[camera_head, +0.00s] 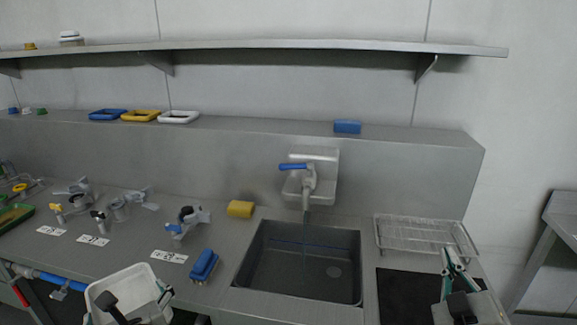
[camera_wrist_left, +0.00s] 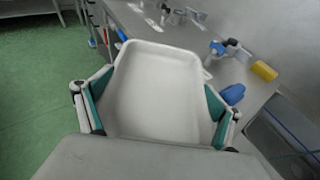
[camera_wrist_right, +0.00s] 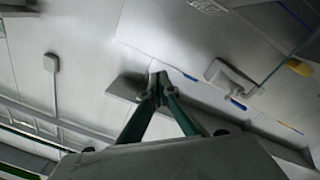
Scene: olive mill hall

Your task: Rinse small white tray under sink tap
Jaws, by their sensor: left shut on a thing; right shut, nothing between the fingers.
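A small white tray (camera_head: 128,291) is held by my left gripper (camera_head: 131,312) at the lower left of the head view, in front of the counter's front edge. In the left wrist view the tray (camera_wrist_left: 158,85) lies between the fingers of my left gripper (camera_wrist_left: 158,112), which grip its sides. The sink (camera_head: 300,282) is right of the tray. The tap (camera_head: 308,186) with a blue lever (camera_head: 293,166) is on the wall above it, and a thin bluish stream seems to fall from it. My right gripper (camera_head: 452,262) is shut and empty, right of the sink near the wire rack.
A wire rack (camera_head: 425,234) stands right of the sink. A yellow sponge (camera_head: 240,209) and a blue brush (camera_head: 204,266) lie left of it. Several valve fittings (camera_head: 185,222) and white labels (camera_head: 169,256) line the counter. A shelf (camera_head: 260,46) runs above.

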